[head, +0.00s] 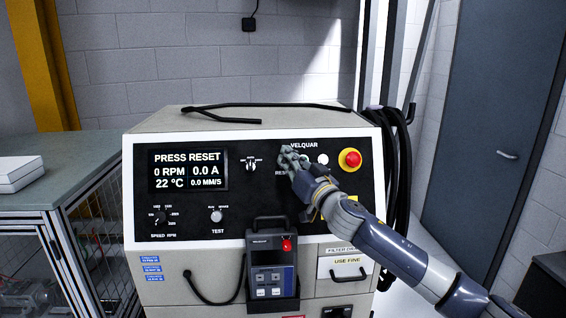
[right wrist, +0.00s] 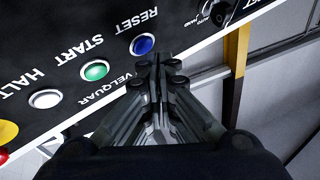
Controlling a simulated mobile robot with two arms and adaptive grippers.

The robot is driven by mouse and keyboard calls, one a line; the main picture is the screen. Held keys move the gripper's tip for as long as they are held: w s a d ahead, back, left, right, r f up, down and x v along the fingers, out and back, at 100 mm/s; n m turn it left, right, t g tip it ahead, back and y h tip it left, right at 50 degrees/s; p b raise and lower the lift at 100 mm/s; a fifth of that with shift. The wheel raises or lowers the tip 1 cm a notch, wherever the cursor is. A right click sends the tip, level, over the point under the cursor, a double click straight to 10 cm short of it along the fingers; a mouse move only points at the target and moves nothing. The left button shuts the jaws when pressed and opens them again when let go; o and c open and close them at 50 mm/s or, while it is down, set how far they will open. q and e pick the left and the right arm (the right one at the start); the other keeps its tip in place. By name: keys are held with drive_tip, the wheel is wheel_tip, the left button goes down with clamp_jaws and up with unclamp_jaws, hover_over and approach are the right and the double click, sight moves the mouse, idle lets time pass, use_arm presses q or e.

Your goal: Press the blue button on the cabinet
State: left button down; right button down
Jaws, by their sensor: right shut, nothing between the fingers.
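The cabinet (head: 225,238) stands ahead with a black control panel. In the right wrist view the blue button (right wrist: 143,45), labelled RESET, is round with a silver ring. In the head view my right gripper and its label area overlap, so the blue button is hidden. My right gripper (head: 287,153) is shut and empty in front of the panel. In the right wrist view its closed fingertips (right wrist: 157,66) appear just below and right of the blue button. I cannot tell whether they touch the panel. My left gripper is not in view.
Beside the blue button are a green START button (right wrist: 95,71) and a white HALT button (right wrist: 45,98). A red emergency knob (head: 351,159) is at the panel's right. The display (head: 188,171) reads PRESS RESET. A handheld pendant (head: 272,275) hangs below.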

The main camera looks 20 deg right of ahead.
idle(0.3)
drive_tip(key=shift+w+d+f, duration=0.1)
drive_tip(key=shift+w+f, duration=0.1)
drive_tip(key=shift+w, duration=0.2)
idle(0.5)
drive_tip(key=shift+s, duration=0.1)
drive_tip(key=shift+s+r, duration=0.2)
drive_tip(key=shift+s, duration=0.15)
drive_tip(key=s+a+r+p, duration=0.1)
drive_tip(key=s+r+p, duration=0.1)
drive_tip(key=s, duration=0.3)
drive_tip(key=shift+s+a+r+p, duration=0.15)
drive_tip(key=shift+a+r+p, duration=0.1)
drive_tip(key=shift+r+p, duration=0.1)
